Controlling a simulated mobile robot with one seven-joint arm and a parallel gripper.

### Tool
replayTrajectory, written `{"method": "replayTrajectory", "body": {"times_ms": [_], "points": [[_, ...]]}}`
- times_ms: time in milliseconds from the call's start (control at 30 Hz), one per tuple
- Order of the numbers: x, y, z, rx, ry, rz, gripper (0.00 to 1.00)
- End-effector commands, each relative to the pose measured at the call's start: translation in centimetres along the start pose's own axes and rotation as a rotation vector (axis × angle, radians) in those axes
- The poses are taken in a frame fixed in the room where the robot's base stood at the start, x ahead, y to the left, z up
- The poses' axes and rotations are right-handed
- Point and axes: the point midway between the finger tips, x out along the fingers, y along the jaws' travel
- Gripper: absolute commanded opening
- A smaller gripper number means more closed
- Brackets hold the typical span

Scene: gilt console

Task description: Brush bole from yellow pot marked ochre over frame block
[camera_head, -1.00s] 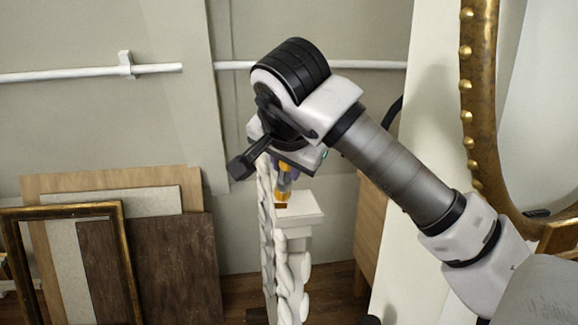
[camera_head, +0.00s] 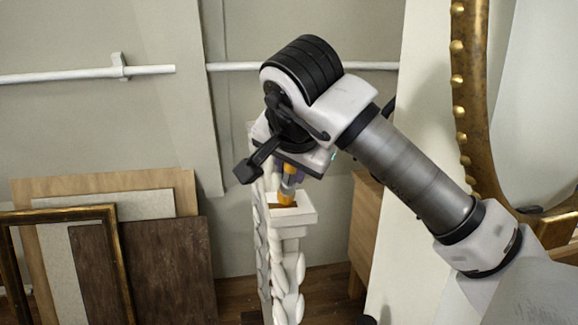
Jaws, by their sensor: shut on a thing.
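My gripper (camera_head: 290,172) is shut on a brush (camera_head: 288,190) with a yellow-orange lower part, pointing down. The arm's wrist hides most of the fingers and the brush's upper end. The brush tip is at the top of a white block (camera_head: 305,217), the likely frame block, on a pale carved post. A reddish-brown patch (camera_head: 274,206) shows on the block's top beside the tip. I cannot tell whether the tip touches the surface. No yellow pot marked ochre can be made out.
Boards and a gilt-edged frame (camera_head: 112,240) lean against the wall at left. A large gilt oval frame (camera_head: 460,110) stands at right. A wooden cabinet (camera_head: 366,235) is behind the post. A white rail (camera_head: 90,75) runs along the wall.

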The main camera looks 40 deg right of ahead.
Motion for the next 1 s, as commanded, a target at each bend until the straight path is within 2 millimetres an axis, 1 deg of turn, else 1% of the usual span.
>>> {"method": "replayTrajectory", "body": {"times_ms": [167,433,600,767,1000], "points": [[-0.2,0.4,0.4,-0.001,-0.006,0.004,0.05],[-1.7,1.4,1.6,-0.002,-0.005,0.005,0.05],[-2.1,1.6,1.7,-0.001,-0.005,0.005,0.05],[-1.8,1.2,1.4,-0.001,-0.005,0.004,0.05],[-0.5,0.2,0.3,-0.001,-0.004,0.003,0.05]]}}
